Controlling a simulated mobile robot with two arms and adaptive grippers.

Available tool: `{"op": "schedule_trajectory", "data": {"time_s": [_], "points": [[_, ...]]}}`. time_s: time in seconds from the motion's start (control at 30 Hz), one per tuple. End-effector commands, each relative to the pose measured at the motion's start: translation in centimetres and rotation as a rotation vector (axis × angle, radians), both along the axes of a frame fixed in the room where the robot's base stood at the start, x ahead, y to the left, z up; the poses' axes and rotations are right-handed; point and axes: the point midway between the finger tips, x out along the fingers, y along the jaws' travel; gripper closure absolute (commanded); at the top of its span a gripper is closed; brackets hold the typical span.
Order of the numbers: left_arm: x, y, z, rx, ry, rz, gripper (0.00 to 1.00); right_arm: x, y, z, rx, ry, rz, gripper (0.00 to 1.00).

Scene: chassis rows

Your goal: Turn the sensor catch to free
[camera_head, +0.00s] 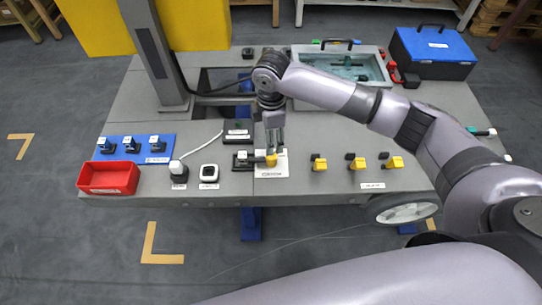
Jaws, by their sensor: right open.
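The sensor catch (271,161) is a small yellow part on a white labelled plate (271,172), near the front middle of the grey bench. A dark piece with a white end lies just left of it. My right gripper (275,152) points down right over the catch with its fingers open. I cannot tell whether the fingers touch the catch, and they hide part of it. The catch's turned position is too small to read. My left gripper is not in view.
Several similar yellow catches (357,163) stand to the right. A red bin (108,178), a blue board (136,149) and a cabled white-topped device (178,170) are at left. A clear-topped grey case (345,66) and a blue toolbox (433,50) stand at the back right.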

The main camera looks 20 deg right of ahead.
Motion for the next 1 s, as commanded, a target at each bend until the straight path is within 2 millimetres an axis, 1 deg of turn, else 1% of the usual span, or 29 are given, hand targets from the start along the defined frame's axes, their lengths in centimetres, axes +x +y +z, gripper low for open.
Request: {"op": "schedule_trajectory", "data": {"time_s": [0.03,0.2,0.3,0.43,0.6,0.9,1.0], "points": [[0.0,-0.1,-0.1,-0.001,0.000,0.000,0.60,-0.1,0.0,-1.3,-0.001,0.003,-0.001,0.52],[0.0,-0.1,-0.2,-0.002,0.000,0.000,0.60,-0.1,0.0,-5.0,-0.001,0.001,-0.001,0.52],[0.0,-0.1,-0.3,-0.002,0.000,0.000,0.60,-0.1,0.0,-6.9,-0.001,0.002,-0.002,0.52],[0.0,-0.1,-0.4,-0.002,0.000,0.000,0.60,0.0,0.1,-8.7,0.000,0.000,-0.001,0.52],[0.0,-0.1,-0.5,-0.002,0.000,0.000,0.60,0.0,0.0,-9.9,0.001,-0.002,0.000,0.52],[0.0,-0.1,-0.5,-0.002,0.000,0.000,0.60,0.0,0.0,-10.1,0.001,-0.002,0.000,0.52],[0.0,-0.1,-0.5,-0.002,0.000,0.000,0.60,0.0,0.0,-10.1,0.001,-0.002,0.000,0.58]]}}
